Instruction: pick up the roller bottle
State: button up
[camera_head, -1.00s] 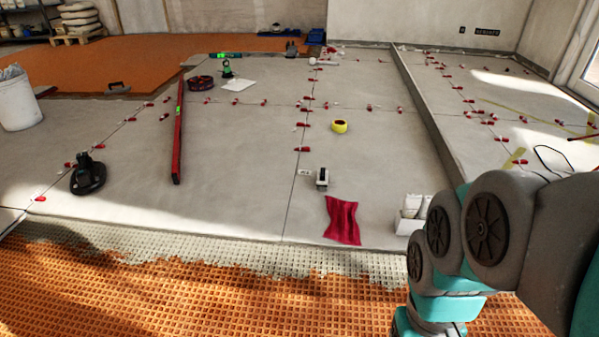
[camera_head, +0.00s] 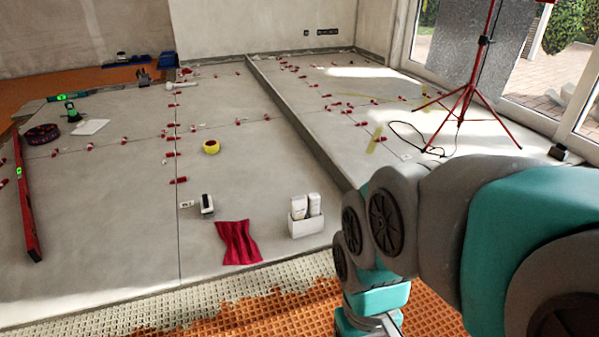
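Two white bottles, one on the left (camera_head: 298,207) and one on the right (camera_head: 314,204), stand upright in a small white caddy (camera_head: 307,228) on the grey tiles, right of the red cloth. I cannot tell which of them is the roller bottle, as they are too small to make out. My arm fills the lower right of the view, and the caddy stands just left of it. My gripper is not visible in this view.
A long red level (camera_head: 27,205) lies at left. A raised tile step (camera_head: 300,120) runs behind the caddy. A red tripod (camera_head: 470,90) stands at back right.

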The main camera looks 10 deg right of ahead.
aim_at(313, 198)
jog(key=z, duration=0.25)
jog(key=i+j+z, duration=0.35)
jog(key=j, duration=0.3)
jog(key=i+j+z, duration=0.2)
jog(key=j, duration=0.2)
jog(key=i+j+z, duration=0.15)
jog(key=j, duration=0.25)
jog(key=i+l, duration=0.05)
